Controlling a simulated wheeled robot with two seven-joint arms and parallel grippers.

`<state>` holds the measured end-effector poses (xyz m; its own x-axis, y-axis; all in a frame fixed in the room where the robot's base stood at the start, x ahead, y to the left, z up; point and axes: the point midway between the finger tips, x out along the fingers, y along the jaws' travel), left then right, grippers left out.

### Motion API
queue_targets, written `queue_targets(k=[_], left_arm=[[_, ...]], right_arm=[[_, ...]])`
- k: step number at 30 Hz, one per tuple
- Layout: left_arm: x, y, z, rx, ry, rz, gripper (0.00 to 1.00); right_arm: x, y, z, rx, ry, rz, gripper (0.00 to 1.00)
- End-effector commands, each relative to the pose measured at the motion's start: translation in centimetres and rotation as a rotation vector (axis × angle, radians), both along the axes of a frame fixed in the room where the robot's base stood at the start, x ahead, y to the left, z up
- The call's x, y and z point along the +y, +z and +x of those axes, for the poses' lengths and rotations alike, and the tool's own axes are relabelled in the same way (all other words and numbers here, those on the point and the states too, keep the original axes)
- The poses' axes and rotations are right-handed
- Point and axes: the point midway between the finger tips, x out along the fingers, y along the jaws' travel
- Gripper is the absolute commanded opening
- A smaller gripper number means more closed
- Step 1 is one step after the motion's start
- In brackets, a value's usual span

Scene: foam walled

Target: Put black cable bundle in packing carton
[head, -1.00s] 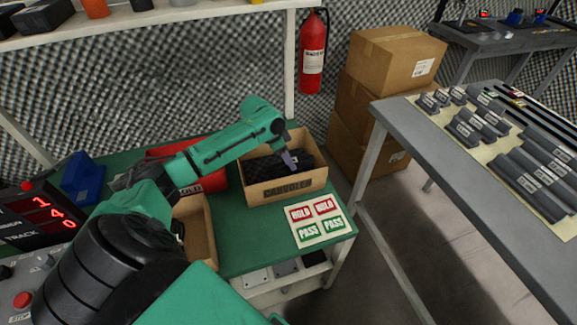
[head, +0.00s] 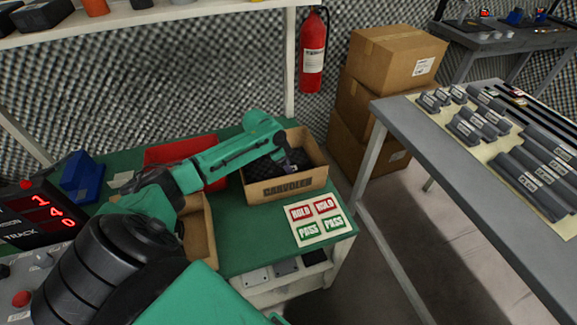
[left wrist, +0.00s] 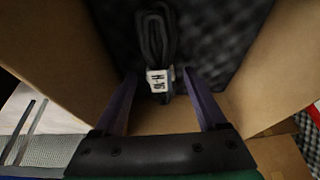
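A black cable bundle (left wrist: 157,35) with a white tag lies inside a cardboard box, over dark foam, in the left wrist view. In the head view, an open brown carton (head: 288,190) with dark printed lettering stands on the green bench, with dark foam inside. My left gripper (head: 292,163) reaches down into this carton. In the left wrist view its two purple fingers (left wrist: 160,100) stand apart, one each side of the bundle's tagged end, with gaps visible. I cannot make out the bundle in the head view. My right gripper is not in view.
A second open brown box (head: 200,235) is partly hidden behind my arm. A red bin (head: 180,150) stands behind it. A HOLD/PASS label sheet (head: 318,219) lies in front of the lettered carton. A grey table (head: 430,160) with foam-set parts is at right.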

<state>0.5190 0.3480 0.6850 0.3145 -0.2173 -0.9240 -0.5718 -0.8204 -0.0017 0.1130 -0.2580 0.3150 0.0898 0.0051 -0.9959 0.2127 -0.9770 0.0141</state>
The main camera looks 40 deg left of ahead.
Motion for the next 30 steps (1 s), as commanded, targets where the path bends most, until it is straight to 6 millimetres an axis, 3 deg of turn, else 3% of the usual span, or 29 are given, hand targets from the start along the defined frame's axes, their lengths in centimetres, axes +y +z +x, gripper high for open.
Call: queue_targets(k=[8,11,21,25,30], left_arm=[[0.0,0.7,0.1,-0.003,-0.001,0.000,0.74],[0.3,2.2,-0.2,-0.002,0.000,0.001,0.74],[2.3,10.4,-3.1,0.000,0.000,0.004,0.74],[2.6,12.0,-3.6,0.000,0.000,0.000,0.74],[2.6,12.3,-3.8,0.000,0.001,-0.002,0.74]], right_arm=[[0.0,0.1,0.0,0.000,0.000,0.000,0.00],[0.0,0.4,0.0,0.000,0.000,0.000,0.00],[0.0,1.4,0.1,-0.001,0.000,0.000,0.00],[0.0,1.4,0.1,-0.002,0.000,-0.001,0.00],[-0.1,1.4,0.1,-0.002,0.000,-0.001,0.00]])
